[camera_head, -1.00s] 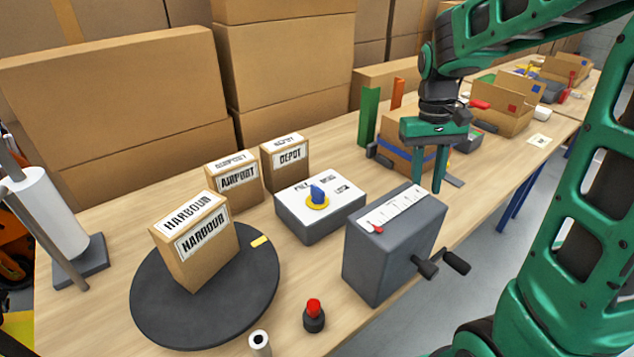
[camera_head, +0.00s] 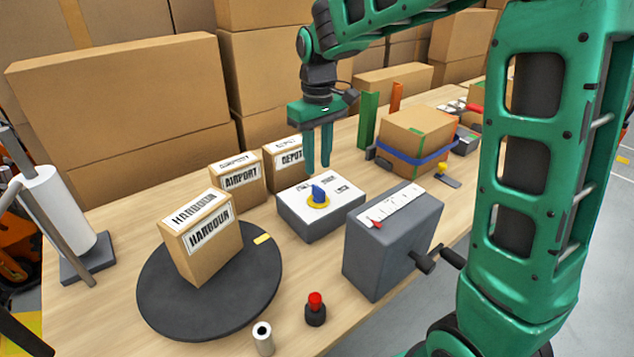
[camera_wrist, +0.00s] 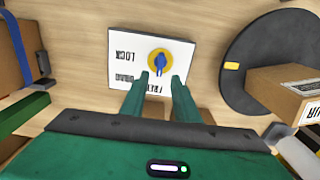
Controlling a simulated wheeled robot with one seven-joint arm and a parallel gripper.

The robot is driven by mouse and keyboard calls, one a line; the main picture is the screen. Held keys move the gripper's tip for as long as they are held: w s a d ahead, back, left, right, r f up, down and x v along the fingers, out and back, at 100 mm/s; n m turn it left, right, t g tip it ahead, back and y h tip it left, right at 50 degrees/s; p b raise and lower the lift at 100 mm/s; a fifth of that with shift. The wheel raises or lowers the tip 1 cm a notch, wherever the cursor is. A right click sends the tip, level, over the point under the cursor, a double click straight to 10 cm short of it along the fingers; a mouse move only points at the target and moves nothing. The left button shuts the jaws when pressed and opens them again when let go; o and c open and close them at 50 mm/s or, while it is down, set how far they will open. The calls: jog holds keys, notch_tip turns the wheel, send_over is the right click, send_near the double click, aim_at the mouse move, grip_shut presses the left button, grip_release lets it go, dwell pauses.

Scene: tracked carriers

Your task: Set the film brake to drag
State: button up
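The film brake is a grey box with a white top (camera_head: 292,199), standing on the table in the middle of the head view; its top also shows in the wrist view (camera_wrist: 185,48). A blue knob (camera_head: 319,194) sits on a yellow disc, with FREE, DRAG and LOCK labels around it. In the wrist view the knob (camera_wrist: 159,62) lies lengthwise up and down the picture, its lower end towards the FREE label. My gripper (camera_head: 318,170) points down above the back of the box, apart from the knob. Its two fingers (camera_wrist: 160,78) are apart with nothing between them.
A crank box (camera_head: 385,250) with a scale stands to the right. A dark turntable (camera_head: 165,310) bears the HARBOUR carton (camera_head: 200,240). AIRPORT (camera_head: 240,190) and DEPOT (camera_head: 283,160) cartons stand behind left. A red button (camera_head: 315,302) is in front. A blue-strapped carton (camera_head: 412,140) stands back right.

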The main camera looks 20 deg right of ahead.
aim_at(318, 186)
notch_tip(318, 186, down, 7)
jog(key=shift+r, duration=0.1)
jog(key=shift+c, duration=0.3)
